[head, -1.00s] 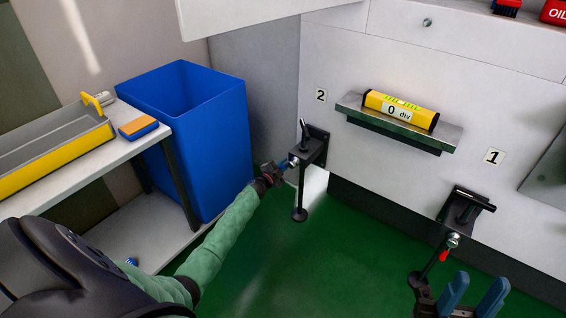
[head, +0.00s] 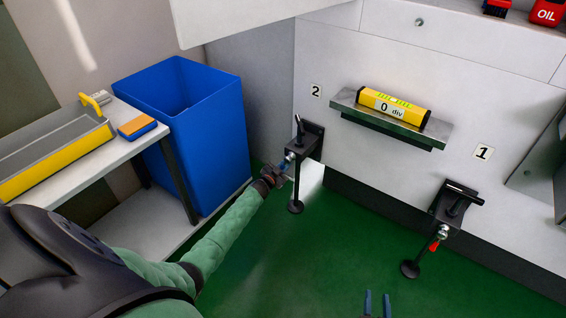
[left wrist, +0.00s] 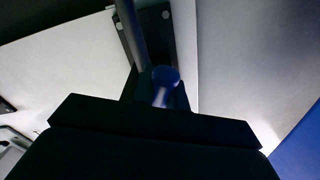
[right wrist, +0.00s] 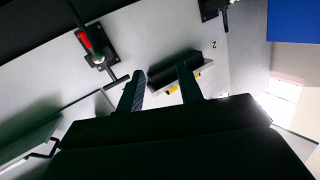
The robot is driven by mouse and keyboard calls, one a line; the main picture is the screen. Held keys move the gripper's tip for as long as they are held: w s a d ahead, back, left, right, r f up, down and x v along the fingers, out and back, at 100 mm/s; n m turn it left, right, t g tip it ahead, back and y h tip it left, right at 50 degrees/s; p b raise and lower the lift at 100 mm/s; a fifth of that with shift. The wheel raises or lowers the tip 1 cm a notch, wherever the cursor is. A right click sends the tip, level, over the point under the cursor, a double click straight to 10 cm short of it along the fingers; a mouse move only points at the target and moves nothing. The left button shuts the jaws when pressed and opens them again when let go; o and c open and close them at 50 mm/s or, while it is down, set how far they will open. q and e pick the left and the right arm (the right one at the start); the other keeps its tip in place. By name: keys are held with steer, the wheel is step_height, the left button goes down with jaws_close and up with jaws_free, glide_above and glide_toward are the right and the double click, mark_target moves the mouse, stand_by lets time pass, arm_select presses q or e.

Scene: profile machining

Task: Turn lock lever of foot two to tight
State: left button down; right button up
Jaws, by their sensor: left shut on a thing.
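Foot two (head: 299,150) is a black bracket on the machine's wall below the label 2, with a handle on top and a round pad (head: 296,207) near the floor. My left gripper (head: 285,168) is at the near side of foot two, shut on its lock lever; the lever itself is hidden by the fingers. In the left wrist view the blue fingertips (left wrist: 164,84) are together in front of the dark bracket (left wrist: 155,30). My right gripper (head: 377,303) is at the bottom edge of the head view, its fingers apart. In the right wrist view it is open and empty (right wrist: 160,88).
Foot one (head: 447,205), with a red lock lever (head: 434,245), is at the right. A yellow level (head: 394,107) lies on a metal shelf (head: 346,98) between the feet. A blue bin (head: 207,140) and a side table (head: 150,138) stand left. The green floor (head: 330,260) is clear.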

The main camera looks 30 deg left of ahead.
arm_select(q)
steer(key=d+n, duration=0.1)
steer(key=n+p, duration=0.1)
steer(key=n, duration=0.1)
steer(key=d+n+p, duration=0.1)
steer(key=shift+s+d+f+n, duration=0.15)
steer(key=shift+d+f+n, duration=0.15)
steer(key=shift+f+n, duration=0.1)
arm_select(e)
steer(key=s+f+g, duration=0.4)
steer(key=s+f, duration=0.3)
steer(key=f, duration=0.3)
steer(key=s+d+f+g+h, duration=0.1)
steer(key=s+f+g, duration=0.3)
steer(key=s+f, duration=0.3)
step_height(320, 180, down, 4)
steer(key=shift+d+r+g, duration=0.1)
steer(key=shift+d+g, duration=0.2)
arm_select(q)
steer(key=shift+d+p, duration=0.15)
steer(key=shift+p, duration=0.2)
arm_select(e)
steer(key=shift+a, duration=0.1)
arm_select(q)
steer(key=c, duration=1.4)
jaws_free()
